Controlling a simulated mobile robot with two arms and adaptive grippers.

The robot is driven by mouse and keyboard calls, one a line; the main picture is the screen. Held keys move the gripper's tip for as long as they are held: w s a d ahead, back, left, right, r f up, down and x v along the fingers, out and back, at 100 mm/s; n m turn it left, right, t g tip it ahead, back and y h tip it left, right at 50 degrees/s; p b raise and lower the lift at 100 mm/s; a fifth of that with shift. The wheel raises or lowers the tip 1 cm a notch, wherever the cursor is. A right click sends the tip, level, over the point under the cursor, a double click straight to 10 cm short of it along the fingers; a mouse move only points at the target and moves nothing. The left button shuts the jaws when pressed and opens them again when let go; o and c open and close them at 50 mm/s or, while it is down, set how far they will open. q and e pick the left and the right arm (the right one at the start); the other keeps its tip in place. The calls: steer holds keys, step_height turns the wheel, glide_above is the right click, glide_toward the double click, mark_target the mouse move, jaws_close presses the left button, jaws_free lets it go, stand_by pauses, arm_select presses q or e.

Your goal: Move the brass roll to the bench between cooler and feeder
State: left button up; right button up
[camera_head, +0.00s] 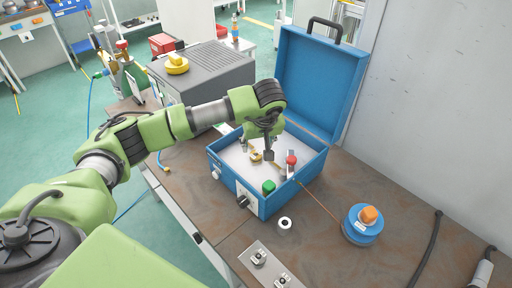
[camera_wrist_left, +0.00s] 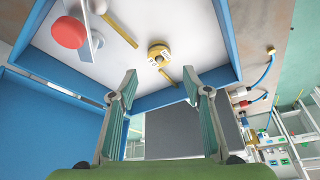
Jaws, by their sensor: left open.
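A small brass-coloured roll (camera_head: 256,157) with a thin rod lies on the white floor of the open blue case (camera_head: 231,190). It also shows in the left wrist view (camera_wrist_left: 158,52), with a pale label on its face. My left gripper (camera_head: 268,155) reaches down into the case beside it. In the left wrist view my gripper (camera_wrist_left: 159,75) is open and empty, with the roll just beyond the gap between the fingertips. A grey finned box (camera_head: 215,70), perhaps the cooler, stands behind. A blue round unit (camera_head: 362,226) with an orange knob, perhaps the feeder, is at right.
A yellow spool (camera_head: 176,66) sits on the grey box. The raised blue lid (camera_head: 318,80) stands behind. A white ring (camera_head: 285,223) and a switch plate (camera_head: 268,264) lie in front on the brown bench (camera_head: 325,255).

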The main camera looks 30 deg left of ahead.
mark_target(255, 153)
arm_select(q)
steer(key=p+x, duration=0.1)
steer(key=x, duration=0.6)
steer(key=shift+p, duration=0.35)
jaws_close()
steer(key=shift+r, duration=0.1)
steer(key=shift+r, duration=0.1)
steer(key=shift+r+p, duration=1.75)
steer(key=shift+r, duration=1.2)
